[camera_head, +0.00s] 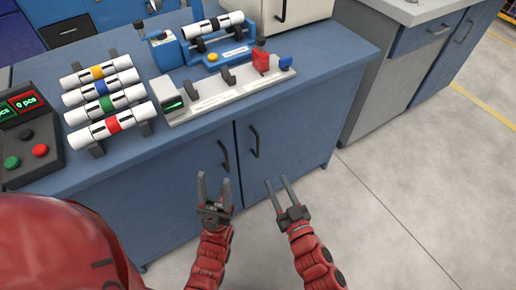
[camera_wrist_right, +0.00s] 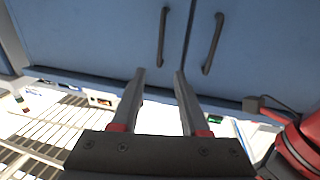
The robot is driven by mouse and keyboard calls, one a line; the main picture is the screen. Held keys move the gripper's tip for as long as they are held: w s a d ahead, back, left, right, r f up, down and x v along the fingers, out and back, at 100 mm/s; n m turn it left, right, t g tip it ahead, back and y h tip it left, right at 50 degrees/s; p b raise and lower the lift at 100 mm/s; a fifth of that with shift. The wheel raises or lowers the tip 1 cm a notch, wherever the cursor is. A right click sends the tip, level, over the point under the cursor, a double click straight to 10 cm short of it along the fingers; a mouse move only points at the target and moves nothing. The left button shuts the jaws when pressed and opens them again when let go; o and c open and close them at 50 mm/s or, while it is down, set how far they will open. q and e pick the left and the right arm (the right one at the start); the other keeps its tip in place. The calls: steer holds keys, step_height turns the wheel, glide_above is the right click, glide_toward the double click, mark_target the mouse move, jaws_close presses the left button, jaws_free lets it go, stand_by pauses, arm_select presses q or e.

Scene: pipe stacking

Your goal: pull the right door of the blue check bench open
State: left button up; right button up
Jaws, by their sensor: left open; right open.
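The blue check bench (camera_head: 180,185) has two blue doors side by side in the head view. The right door (camera_head: 290,135) looks shut, with a dark upright bar handle (camera_head: 254,140) near its left edge. The left door's handle (camera_head: 224,154) is just beside it. My right gripper (camera_head: 277,190) is open and empty, in front of the right door and apart from its handle. In the right wrist view its fingers (camera_wrist_right: 160,80) point towards the doors, with both handles beyond the tips. My left gripper (camera_head: 214,185) is open and empty in front of the left door.
The bench top carries several banded white pipes (camera_head: 105,95), a grey fixture (camera_head: 225,90), a blue pipe stand (camera_head: 215,50) and a button box (camera_head: 30,145). Another bench (camera_head: 385,85) stands to the right. The grey floor (camera_head: 400,190) at the right is clear.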

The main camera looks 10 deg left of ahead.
mark_target(258, 146)
steer(key=b+x, duration=0.1)
steer(key=x, duration=1.5)
steer(key=shift+r, duration=0.1)
jaws_close()
steer(key=shift+s, duration=0.1)
stand_by(0.6)
